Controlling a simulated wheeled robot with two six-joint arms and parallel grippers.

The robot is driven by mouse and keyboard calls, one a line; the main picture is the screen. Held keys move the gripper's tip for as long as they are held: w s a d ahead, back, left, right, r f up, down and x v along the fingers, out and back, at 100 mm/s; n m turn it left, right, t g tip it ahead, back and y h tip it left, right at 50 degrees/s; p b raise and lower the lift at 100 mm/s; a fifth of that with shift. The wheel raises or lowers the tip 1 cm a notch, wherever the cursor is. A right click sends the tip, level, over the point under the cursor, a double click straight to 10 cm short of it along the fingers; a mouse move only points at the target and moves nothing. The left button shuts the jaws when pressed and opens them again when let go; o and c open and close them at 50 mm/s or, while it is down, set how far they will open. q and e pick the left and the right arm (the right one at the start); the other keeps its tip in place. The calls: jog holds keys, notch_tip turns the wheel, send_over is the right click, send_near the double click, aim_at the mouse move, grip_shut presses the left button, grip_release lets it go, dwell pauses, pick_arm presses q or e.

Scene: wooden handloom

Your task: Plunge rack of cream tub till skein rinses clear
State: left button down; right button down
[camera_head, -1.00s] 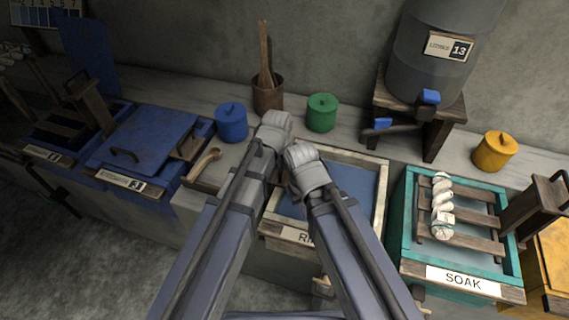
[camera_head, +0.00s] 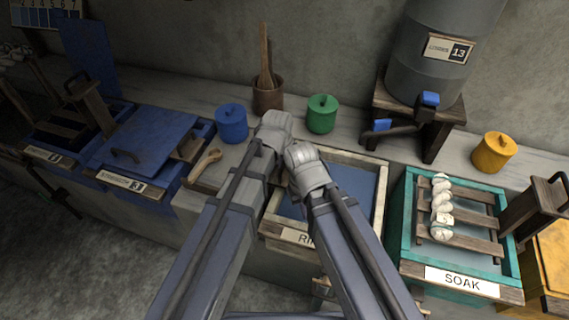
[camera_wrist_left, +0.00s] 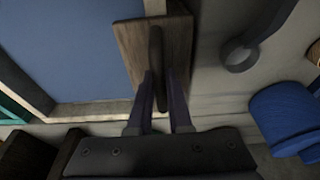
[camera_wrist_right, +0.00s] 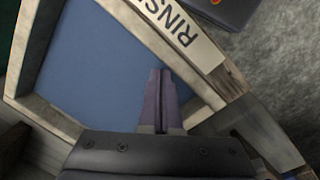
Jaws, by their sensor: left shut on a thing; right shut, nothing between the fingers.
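The cream tub (camera_head: 376,205) holds blue liquid and bears a partly hidden rinse label (camera_wrist_right: 180,30). In the left wrist view, a wooden board with a dark upright handle (camera_wrist_left: 155,45), seemingly the tub's rack, stands at the tub's edge. My left gripper (camera_wrist_left: 160,88) is shut on this handle. My right gripper (camera_wrist_right: 162,80) is shut and empty over the tub near its labelled side. In the head view my arms cover the tub's left part and both fingertips. A white twisted skein (camera_head: 441,195) lies on the slatted rack of the teal SOAK tub (camera_head: 404,230).
Blue (camera_head: 231,124), green (camera_head: 321,115) and yellow (camera_head: 493,153) lidded pots stand along the back ledge. A wooden scoop (camera_head: 205,164) lies left of my arms. A grey barrel (camera_head: 425,65) with a blue tap stands behind.

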pick_arm(q)
jog(key=w+d+p+v, duration=0.1)
jog(key=w+p+v, duration=0.2)
jog(key=p+v, duration=1.1)
jog(key=shift+r, duration=0.65)
jog(key=shift+w, duration=0.1)
grip_release()
jog(key=w+p+v, duration=0.1)
jog(key=p+v, duration=0.5)
jog(key=p, duration=0.1)
jog(key=shift+d+r, duration=0.2)
jog(key=shift+r, duration=0.35)
jog(key=shift+w, duration=0.15)
